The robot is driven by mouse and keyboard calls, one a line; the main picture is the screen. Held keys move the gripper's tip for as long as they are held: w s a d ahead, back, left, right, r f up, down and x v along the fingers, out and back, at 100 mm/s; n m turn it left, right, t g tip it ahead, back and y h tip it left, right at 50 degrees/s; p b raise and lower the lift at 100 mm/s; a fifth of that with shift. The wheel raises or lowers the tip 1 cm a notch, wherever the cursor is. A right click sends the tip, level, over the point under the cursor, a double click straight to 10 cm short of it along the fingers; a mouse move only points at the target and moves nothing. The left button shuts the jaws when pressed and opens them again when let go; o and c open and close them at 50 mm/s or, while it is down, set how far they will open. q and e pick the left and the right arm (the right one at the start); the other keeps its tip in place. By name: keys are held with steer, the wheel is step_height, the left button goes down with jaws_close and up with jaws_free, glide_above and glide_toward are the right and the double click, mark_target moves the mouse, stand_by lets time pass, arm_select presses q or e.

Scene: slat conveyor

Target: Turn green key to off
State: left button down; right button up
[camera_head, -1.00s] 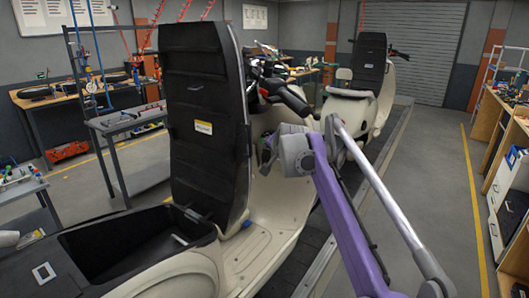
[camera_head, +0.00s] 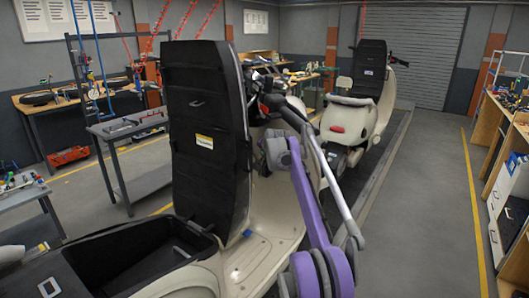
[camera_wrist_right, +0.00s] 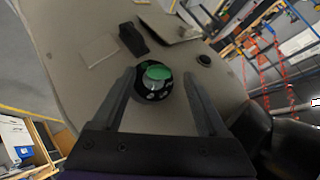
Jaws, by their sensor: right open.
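The green key (camera_wrist_right: 157,73) shows in the right wrist view, set in a round black switch (camera_wrist_right: 153,92) on the scooter's beige front panel (camera_wrist_right: 95,45). My right gripper (camera_wrist_right: 155,82) is open, with one finger on each side of the key. Whether the fingers touch it I cannot tell. In the head view my purple right arm reaches in behind the black seat back of the near scooter (camera_head: 270,240), and its gripper and the key are hidden there. My left gripper is not in view.
The upright black seat back (camera_head: 205,130) stands left of my right arm, and the handlebar (camera_head: 285,108) is just above it. A second scooter (camera_head: 350,115) stands behind on the conveyor. The aisle floor (camera_head: 425,200) at the right is clear.

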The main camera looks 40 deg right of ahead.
steer(key=shift+w+d+f, duration=0.25)
steer(key=shift+w+f, duration=0.15)
steer(key=shift+w, duration=0.05)
